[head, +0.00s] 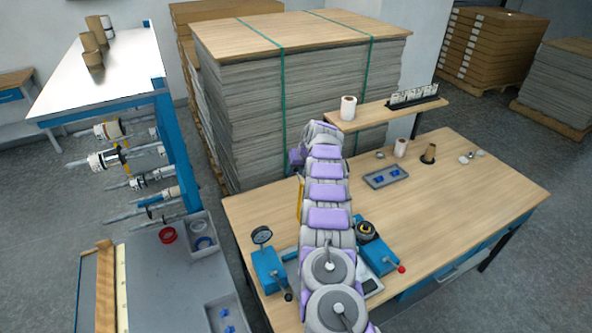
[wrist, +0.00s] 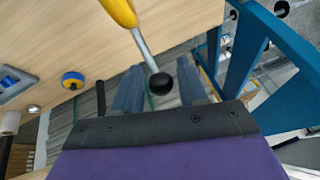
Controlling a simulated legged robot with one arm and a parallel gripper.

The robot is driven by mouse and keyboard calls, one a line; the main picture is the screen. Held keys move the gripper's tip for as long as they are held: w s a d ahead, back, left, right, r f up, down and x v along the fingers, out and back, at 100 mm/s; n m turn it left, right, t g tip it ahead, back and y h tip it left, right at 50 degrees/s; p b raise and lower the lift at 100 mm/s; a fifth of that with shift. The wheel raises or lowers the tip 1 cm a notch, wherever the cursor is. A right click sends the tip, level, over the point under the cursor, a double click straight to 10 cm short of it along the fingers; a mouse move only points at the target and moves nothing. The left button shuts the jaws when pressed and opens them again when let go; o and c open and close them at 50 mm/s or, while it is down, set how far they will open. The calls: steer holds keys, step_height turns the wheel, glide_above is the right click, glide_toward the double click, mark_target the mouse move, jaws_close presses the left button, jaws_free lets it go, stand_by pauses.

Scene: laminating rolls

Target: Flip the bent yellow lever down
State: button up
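The bent yellow lever (wrist: 118,10) enters the wrist view from the top, with a grey rod (wrist: 144,48) ending in a black ball knob (wrist: 160,83). The knob appears between the two grey-blue fingers of my gripper (wrist: 160,84), with visible gaps on both sides. My gripper is open. In the head view a thin strip of the yellow lever (head: 300,199) shows left of my purple and grey arm. The arm hides the rest of it, and my fingers cannot be made out there.
On the wooden table (head: 470,190), a blue unit with a gauge (head: 268,270) stands left of my arm and another blue unit (head: 380,257) right. A grey tray (head: 387,177) and rolls lie farther back. Strapped sheet stacks (head: 285,110) stand behind; a roll rack (head: 178,150) stands left.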

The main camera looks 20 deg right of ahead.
steer(key=c, duration=0.7)
jaws_close()
steer(key=shift+s+r, duration=0.1)
steer(key=shift+r, duration=0.05)
